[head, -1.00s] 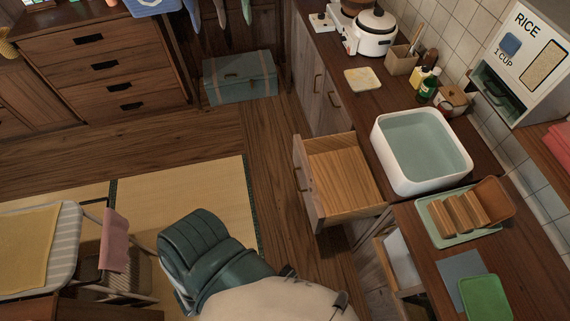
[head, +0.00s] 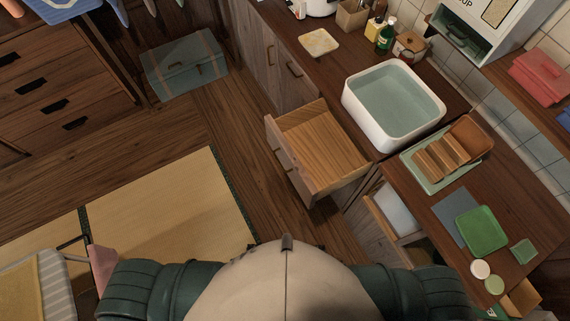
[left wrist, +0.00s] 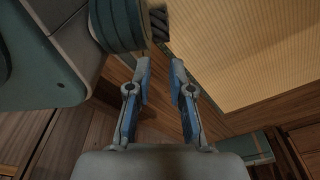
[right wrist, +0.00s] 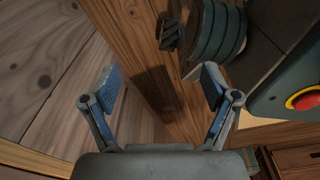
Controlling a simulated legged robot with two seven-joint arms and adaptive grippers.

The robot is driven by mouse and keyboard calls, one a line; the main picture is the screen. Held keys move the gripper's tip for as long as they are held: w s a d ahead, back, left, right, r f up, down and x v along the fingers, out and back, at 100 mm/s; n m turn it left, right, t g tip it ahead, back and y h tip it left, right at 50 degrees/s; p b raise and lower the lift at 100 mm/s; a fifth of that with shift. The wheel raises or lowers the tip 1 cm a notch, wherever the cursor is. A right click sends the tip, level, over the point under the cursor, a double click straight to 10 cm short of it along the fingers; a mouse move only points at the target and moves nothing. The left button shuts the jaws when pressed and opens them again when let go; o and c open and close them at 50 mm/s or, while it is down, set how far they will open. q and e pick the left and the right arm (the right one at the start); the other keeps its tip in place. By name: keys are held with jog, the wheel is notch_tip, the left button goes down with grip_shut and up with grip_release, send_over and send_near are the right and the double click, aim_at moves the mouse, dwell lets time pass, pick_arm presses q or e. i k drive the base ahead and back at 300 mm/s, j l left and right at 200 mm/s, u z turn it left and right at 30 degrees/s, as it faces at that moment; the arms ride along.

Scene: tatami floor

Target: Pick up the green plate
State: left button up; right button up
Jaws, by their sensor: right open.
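The green plate (head: 482,230) is square with rounded corners. It lies on the wooden counter at the right of the head view, partly over a blue-grey mat (head: 455,217). Neither gripper shows in the head view. In the left wrist view my left gripper (left wrist: 161,66) is open and empty, its fingertips a moderate gap apart. In the right wrist view my right gripper (right wrist: 158,80) is open wide and empty, with wood surfaces beyond it. The plate is in neither wrist view.
A white basin (head: 394,105) and a wooden rack on a pale green tray (head: 470,176) stand on the counter. A small green dish (head: 524,251) and two round lids (head: 480,269) are near the plate. An open drawer (head: 320,155) juts into the floor space. Tatami (head: 150,225) lies left.

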aim_at(483, 234)
jog(key=z, duration=2.4)
